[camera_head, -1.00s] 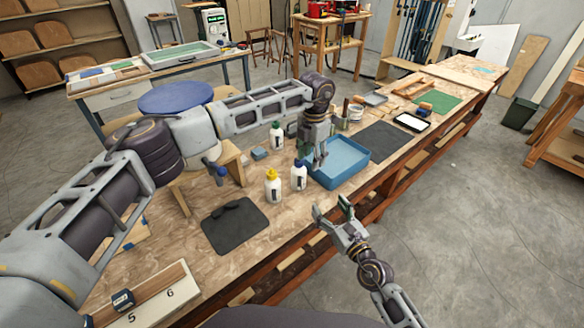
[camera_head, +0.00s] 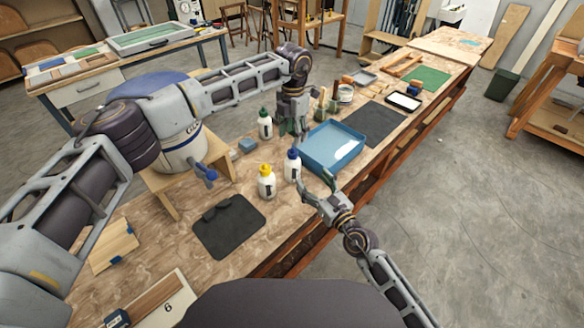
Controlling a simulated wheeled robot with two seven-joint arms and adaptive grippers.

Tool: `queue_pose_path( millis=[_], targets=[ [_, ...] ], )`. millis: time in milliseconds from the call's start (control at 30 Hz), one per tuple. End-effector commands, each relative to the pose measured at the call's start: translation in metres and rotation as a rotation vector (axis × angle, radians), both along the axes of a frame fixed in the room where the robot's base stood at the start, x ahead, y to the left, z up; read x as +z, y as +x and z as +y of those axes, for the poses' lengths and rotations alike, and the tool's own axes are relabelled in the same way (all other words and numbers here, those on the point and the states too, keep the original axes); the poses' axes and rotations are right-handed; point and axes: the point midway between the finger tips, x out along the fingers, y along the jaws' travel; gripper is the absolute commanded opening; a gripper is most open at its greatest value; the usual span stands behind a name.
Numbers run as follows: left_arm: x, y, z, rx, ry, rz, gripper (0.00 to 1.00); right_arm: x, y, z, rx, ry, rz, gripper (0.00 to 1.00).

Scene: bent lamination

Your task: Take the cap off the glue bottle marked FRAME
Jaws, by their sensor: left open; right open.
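Three white glue bottles stand upright on the bench: a blue-capped bottle (camera_head: 292,169), a yellow-capped bottle (camera_head: 266,184) and a green-capped bottle (camera_head: 265,127). Each has a dark label, too small to read, so I cannot tell which is marked FRAME. All three caps are on. My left gripper (camera_head: 293,135) is open, pointing down just above and behind the blue cap (camera_head: 292,153). My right gripper (camera_head: 314,181) is open and empty, at the right of the blue-capped bottle near the bench's front edge. Whether either gripper touches the bottle is unclear.
A blue tray (camera_head: 351,157) stands right of the bottles. A dark mat (camera_head: 235,232) lies at the front left, and a small blue block (camera_head: 247,146) lies behind the bottles. Brushes and a can (camera_head: 345,94) stand beyond the tray. Bare wood shows around the yellow-capped bottle.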

Motion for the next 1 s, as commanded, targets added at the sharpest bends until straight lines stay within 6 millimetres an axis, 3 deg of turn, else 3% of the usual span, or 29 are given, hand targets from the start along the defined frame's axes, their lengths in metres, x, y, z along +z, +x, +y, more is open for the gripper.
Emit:
queue_pose_path(
  millis=[367, 1000],
  targets=[
    [0.000, 0.000, 0.000, 0.000, 0.000, 0.000, 0.49, 0.001, 0.008, 0.004, 0.000, 0.000, -0.002, 0.72],
    [0.000, 0.000, 0.000, 0.000, 0.000, 0.000, 0.49, 0.000, 0.057, 0.032, -0.001, 0.000, -0.001, 0.72]
  ],
)
